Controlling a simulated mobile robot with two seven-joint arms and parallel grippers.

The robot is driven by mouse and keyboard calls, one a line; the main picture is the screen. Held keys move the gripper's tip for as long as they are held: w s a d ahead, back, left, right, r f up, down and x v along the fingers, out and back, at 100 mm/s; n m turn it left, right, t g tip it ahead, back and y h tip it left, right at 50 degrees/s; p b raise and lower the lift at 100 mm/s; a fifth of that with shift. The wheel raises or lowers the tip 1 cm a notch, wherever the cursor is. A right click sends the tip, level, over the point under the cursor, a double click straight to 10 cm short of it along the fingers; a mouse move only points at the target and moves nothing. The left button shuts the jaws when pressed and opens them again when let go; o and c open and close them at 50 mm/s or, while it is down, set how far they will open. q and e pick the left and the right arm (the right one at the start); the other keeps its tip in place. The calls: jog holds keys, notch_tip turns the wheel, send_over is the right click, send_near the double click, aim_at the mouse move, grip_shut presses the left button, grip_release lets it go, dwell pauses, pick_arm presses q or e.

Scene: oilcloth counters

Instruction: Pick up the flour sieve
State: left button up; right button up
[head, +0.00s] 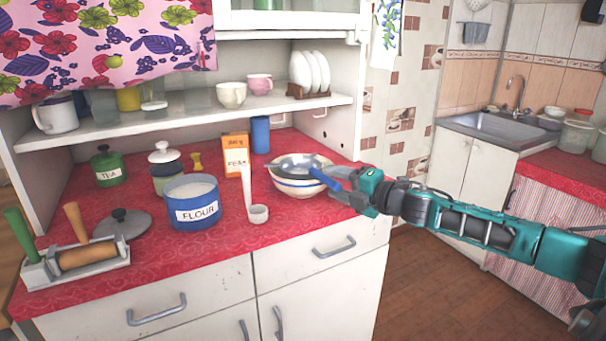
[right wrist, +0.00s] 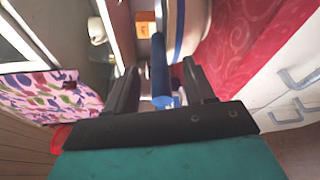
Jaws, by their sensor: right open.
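The flour sieve (head: 293,163) has a grey mesh bowl and a blue handle. It rests across the top of a cream bowl with blue bands (head: 292,190), its handle pointing right. My right gripper (head: 338,184) is at the handle end, over the right part of the counter. In the right wrist view the blue handle of the sieve (right wrist: 160,78) lies between the two dark fingers of the right gripper (right wrist: 160,68). The fingers are open, with a gap visible on the handle's left; contact on the right is unclear. My left gripper is out of view.
A shelf (head: 200,117) with cups and plates is above. The front right counter is clear.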

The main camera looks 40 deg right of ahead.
aim_at(312, 175)
jog(key=shift+p+x, duration=0.35)
jog(key=shift+x, duration=1.2)
jog(key=shift+c, duration=0.2)
grip_shut()
